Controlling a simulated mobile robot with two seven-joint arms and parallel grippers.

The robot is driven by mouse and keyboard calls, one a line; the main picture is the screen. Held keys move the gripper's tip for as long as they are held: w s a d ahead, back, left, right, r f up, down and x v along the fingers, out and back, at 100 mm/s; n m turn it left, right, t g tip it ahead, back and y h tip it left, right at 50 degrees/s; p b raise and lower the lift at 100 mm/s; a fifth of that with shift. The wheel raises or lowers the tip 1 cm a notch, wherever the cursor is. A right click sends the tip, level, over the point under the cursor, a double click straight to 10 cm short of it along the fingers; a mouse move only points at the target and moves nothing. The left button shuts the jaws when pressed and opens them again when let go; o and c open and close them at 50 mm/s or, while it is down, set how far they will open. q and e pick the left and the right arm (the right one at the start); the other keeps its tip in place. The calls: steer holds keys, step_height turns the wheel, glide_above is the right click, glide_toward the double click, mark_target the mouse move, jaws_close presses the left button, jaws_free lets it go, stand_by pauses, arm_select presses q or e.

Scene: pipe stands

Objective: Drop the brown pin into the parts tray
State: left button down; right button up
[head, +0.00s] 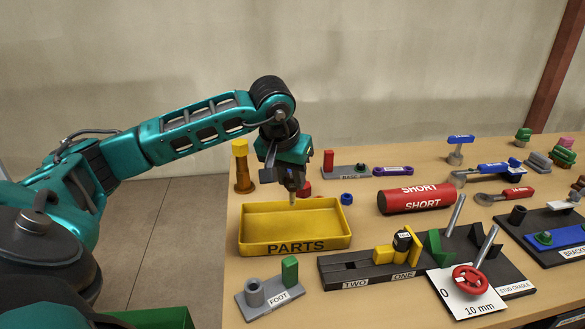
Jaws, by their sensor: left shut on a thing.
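The yellow parts tray (256,247), labelled PARTS, sits near the left edge of the table. Its visible floor looks empty. My left gripper (292,188) points down over the back part of the tray. It is shut on the brown pin (292,200), of which only a small tan tip shows below the fingers. The rest of the pin is hidden by the fingers. The tip appears above the tray floor, but its exact height is hard to tell. My right gripper is not in view.
A brown post with a yellow top (241,165) stands behind the tray. A grey FOOT block (270,298) is in front. The black TWO/ONE base (345,272) and red SHORT cylinder (416,198) lie to the right. A blue nut (347,199) sits close behind the tray.

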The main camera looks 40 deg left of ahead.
arm_select(q)
step_height(320, 180, down, 5)
steer(key=b, duration=0.3)
steer(key=shift+f, duration=0.2)
steer(key=shift+f+b, duration=0.5)
steer(key=shift+b, duration=0.15)
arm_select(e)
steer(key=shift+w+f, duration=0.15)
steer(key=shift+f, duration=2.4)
arm_select(q)
steer(key=c, duration=0.8)
jaws_free()
steer(key=shift+o, duration=0.2)
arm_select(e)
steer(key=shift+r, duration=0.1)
arm_select(q)
steer(key=shift+p+v, duration=0.65)
steer(key=shift+v, duration=0.25)
steer(key=p, duration=0.4)
glide_toward(291, 200)
steer(key=shift+x, duration=0.95)
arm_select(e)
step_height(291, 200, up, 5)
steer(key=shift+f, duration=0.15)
